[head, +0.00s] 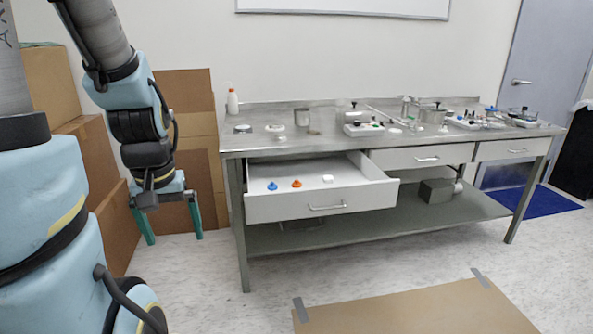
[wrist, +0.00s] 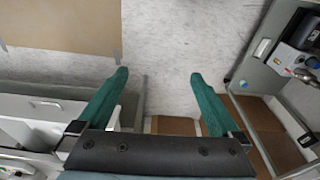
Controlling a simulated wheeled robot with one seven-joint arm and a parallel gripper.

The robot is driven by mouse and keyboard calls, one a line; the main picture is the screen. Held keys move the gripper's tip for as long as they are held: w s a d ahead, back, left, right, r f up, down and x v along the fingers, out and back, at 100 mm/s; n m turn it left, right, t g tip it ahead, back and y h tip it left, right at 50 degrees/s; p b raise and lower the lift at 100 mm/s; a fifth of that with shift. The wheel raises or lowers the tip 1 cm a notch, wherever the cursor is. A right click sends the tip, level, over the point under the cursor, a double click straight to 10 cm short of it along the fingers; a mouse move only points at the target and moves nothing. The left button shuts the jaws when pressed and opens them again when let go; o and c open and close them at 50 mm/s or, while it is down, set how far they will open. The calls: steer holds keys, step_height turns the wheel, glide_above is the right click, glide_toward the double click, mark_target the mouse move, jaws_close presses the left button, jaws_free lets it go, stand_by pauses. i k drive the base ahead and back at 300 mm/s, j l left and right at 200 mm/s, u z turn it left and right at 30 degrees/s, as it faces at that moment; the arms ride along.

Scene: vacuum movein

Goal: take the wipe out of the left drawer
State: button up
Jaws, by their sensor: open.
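The left drawer (head: 310,207) of the metal bench is pulled open. Inside it lie a small white item (head: 328,178), which looks like the wipe, an orange piece (head: 297,183) and a blue piece (head: 272,186). The white item is right of both, apart from them. My gripper (head: 172,237) hangs left of the bench, clear of the drawer, fingers pointing down. It is open and empty, and its green fingers also show spread in the wrist view (wrist: 159,76). In that view a white drawer front (wrist: 45,106) shows at lower left; the wipe cannot be made out there.
The bench top (head: 270,146) carries a bottle (head: 232,102), pots and small parts. Two other drawers (head: 425,158) are shut. Cardboard boxes (head: 190,92) stand behind my arm. A brown sheet (head: 415,310) is taped to the floor in front; the floor around it is clear.

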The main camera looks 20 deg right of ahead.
mark_target(327, 179)
steer(key=i+l+u, duration=0.5)
steer(key=i+l, duration=0.55)
